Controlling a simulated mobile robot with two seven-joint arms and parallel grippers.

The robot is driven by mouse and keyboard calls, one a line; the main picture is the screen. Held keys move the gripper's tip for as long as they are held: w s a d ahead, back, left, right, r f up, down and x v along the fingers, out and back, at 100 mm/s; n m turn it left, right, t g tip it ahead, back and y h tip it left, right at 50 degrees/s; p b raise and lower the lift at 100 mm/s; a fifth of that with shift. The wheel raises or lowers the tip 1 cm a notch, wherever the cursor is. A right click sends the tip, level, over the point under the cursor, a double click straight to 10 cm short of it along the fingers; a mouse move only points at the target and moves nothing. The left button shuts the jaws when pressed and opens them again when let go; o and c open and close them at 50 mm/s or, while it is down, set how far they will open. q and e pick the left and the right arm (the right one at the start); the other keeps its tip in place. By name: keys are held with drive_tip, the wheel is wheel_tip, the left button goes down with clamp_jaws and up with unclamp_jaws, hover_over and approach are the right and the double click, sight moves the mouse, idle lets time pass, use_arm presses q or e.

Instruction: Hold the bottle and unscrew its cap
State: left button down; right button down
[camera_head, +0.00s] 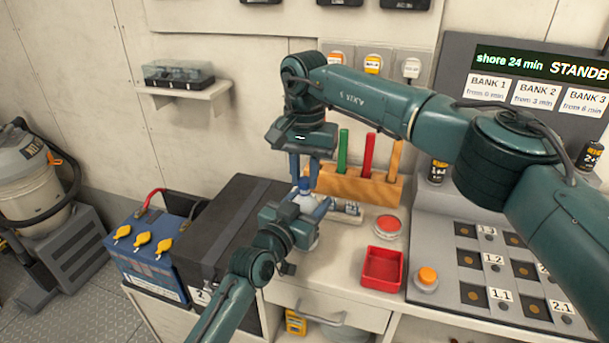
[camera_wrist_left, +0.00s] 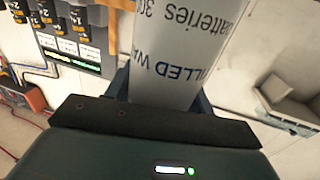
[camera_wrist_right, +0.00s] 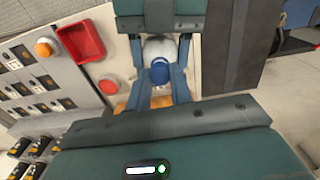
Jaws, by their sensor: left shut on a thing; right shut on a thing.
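The bottle (camera_head: 307,204) is white. In the left wrist view, the bottle (camera_wrist_left: 182,55) shows dark printed lettering. My left gripper (camera_head: 309,209) is shut on its body from the near side, above the counter's front. My right gripper (camera_head: 304,180) points down from above, its fingers on either side of the blue cap (camera_wrist_right: 160,70) and shut on it. In the right wrist view, the white bottle shoulder (camera_wrist_right: 158,47) shows directly behind the cap. Whether the cap is still seated on the neck threads cannot be told.
A red tray (camera_head: 383,268), a red button (camera_head: 388,225) and an orange button (camera_head: 427,277) are right of the grippers. A wooden rack (camera_head: 350,185) with colored handles stands behind. A dark box (camera_head: 225,220) and blue battery (camera_head: 150,255) are left.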

sight(305, 180)
drive_tip(key=shift+r, duration=0.75)
drive_tip(key=shift+r, duration=2.05)
use_arm(q)
drive_tip(key=shift+c, duration=2.3)
unclamp_jaws()
